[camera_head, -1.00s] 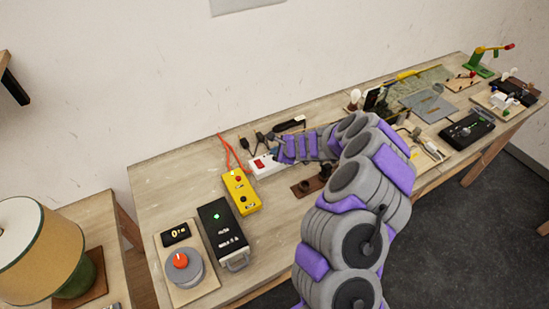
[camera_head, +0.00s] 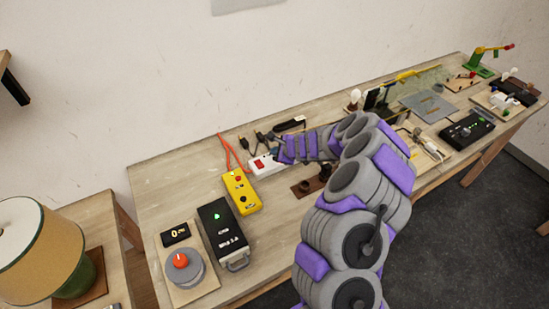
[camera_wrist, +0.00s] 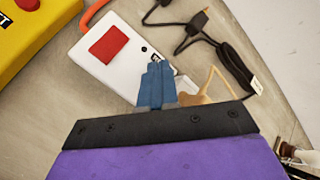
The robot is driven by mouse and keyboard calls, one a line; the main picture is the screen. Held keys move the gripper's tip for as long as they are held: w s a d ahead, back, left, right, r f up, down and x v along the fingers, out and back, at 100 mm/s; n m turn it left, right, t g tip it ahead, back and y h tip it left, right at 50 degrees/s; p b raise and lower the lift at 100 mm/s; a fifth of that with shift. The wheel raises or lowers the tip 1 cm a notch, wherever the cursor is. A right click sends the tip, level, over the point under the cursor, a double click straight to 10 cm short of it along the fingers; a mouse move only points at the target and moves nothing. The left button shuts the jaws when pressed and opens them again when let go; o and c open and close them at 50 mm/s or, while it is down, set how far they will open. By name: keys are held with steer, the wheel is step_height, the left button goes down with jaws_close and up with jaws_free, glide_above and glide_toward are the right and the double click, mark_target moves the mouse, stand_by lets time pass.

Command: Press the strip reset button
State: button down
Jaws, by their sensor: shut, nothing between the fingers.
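The white power strip (camera_head: 266,167) lies on the workbench, and its end with the red rocker switch (camera_head: 259,164) faces left. The wrist view shows the strip (camera_wrist: 87,58) and the red switch (camera_wrist: 108,45) up close. A small dark round spot (camera_wrist: 144,49) sits on the strip beside the switch; I cannot tell for sure that it is the reset button. My gripper (camera_wrist: 157,66) has its blue fingers shut together and empty. The fingertips are over the strip, close to that spot; I cannot tell whether they touch. The fingers and palm hide the rest of the strip.
A yellow box (camera_head: 241,191) with a red button stands left of the strip, with a red cable (camera_head: 232,152) behind. Black plugs and cords (camera_wrist: 222,50) lie beside the strip. A black meter (camera_head: 225,231) and a dial board (camera_head: 180,269) stand at the front left.

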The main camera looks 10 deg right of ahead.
steer(key=shift+f, duration=0.1)
stand_by(0.3)
steer(key=shift+f+b, duration=0.25)
steer(key=shift+b, duration=0.1)
steer(key=shift+f+b, duration=0.3)
steer(key=shift+f, duration=0.05)
stand_by(0.6)
steer(key=shift+r, duration=0.1)
steer(key=shift+r+p, duration=0.65)
steer(key=shift+r, duration=0.05)
step_height(320, 180, up, 5)
steer(key=p, duration=0.4)
steer(key=shift+r, duration=0.1)
stand_by(0.8)
